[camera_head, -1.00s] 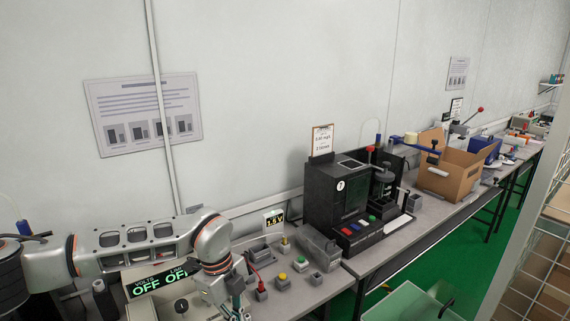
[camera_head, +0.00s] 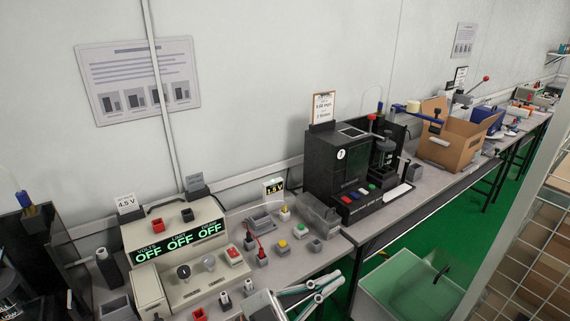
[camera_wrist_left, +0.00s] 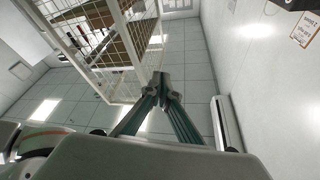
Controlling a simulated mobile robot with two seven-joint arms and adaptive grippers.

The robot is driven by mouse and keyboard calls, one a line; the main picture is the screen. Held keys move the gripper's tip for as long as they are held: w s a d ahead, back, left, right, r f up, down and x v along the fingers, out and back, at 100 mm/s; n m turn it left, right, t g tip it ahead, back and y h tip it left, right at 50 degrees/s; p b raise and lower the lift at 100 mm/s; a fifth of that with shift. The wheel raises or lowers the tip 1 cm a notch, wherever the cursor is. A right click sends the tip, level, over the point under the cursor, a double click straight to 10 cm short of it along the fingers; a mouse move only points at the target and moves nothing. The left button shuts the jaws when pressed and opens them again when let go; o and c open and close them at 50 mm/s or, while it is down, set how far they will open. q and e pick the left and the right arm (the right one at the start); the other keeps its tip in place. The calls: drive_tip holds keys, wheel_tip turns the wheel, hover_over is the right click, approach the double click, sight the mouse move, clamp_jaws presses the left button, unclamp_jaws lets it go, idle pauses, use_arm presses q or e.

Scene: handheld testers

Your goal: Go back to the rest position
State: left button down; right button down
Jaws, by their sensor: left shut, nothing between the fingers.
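My left gripper (camera_head: 334,280) shows at the bottom of the head view, with its teal fingers pointing right and their tips together. It is in front of the bench edge, close to the camera, and holds nothing. In the left wrist view the shut fingertips (camera_wrist_left: 160,82) stand against tall pale panels and a wire rack. My right gripper is in neither view.
A beige power supply (camera_head: 180,245) with OFF displays stands on the left bench. A black tester (camera_head: 340,185) and a cardboard box (camera_head: 452,145) stand farther right. A pale green bin (camera_head: 405,290) is below the bench front. A wire rack (camera_head: 540,240) borders the right.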

use_arm(q)
drive_tip(key=w+a+f+n+t+y, duration=0.3)
drive_tip(key=a+f+n+t+y, duration=0.4)
drive_tip(key=a+f+n+y, duration=0.6)
drive_tip(key=s+a+f+g+y, duration=0.4)
drive_tip(key=s+a+f, duration=0.9)
drive_tip(key=a+f, duration=0.3)
wheel_tip(320, 180, down, 2)
drive_tip(key=shift+s+f+n+g, duration=0.2)
drive_tip(key=shift+n+g, duration=0.1)
